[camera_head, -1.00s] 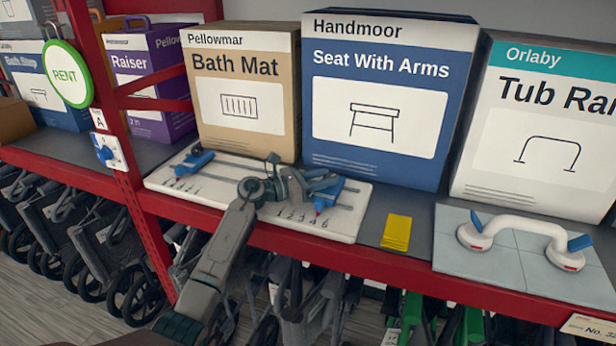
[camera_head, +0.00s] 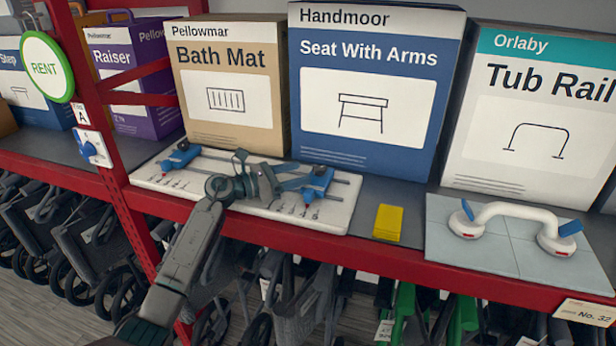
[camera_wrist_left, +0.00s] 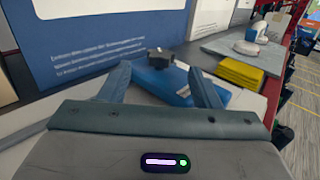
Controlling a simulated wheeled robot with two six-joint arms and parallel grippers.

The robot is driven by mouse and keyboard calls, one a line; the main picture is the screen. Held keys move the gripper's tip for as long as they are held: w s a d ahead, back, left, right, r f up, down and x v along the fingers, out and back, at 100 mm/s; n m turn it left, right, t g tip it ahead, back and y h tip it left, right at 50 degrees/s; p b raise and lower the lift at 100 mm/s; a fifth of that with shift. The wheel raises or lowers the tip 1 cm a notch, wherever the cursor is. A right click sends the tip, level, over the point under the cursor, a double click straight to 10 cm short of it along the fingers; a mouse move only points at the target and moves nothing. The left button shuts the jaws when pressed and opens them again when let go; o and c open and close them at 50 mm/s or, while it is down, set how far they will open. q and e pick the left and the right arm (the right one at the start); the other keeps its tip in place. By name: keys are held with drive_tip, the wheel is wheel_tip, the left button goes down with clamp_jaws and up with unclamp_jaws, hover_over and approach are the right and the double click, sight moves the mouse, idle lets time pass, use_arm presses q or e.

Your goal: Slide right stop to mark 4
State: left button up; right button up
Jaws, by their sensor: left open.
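A white board (camera_head: 346,216) with two grey rails lies on the shelf. The right stop (camera_head: 319,180), a blue block with a small red tip, sits toward the board's right end; small printed numbers near it are too small to read surely. The left stop (camera_head: 178,157) is at the board's far left. My left gripper (camera_head: 298,183) is open, just left of the right stop, its fingers reaching toward it. In the left wrist view the blue stop (camera_wrist_left: 176,86) with a black knob shows between the spread fingers; contact cannot be told. My right gripper is out of view.
A yellow block (camera_head: 388,222) and a tile panel with a white grab handle (camera_head: 510,212) lie to the right. Boxes, including the Bath Mat box (camera_head: 232,125) and Seat With Arms box (camera_head: 365,150), stand close behind the board. A red post (camera_head: 120,195) rises left.

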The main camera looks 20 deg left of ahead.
use_arm(q)
drive_tip(key=b+v, duration=0.1)
drive_tip(key=v, duration=0.3)
drive_tip(key=shift+s+a+f+b, duration=0.2)
drive_tip(key=shift+a+b, duration=0.05)
drive_tip(key=shift+b, duration=0.1)
drive_tip(key=shift+s+a+r, duration=0.1)
drive_tip(key=shift+s+a, duration=0.3)
drive_tip(key=shift+s+r, duration=0.1)
drive_tip(key=shift+a, duration=0.1)
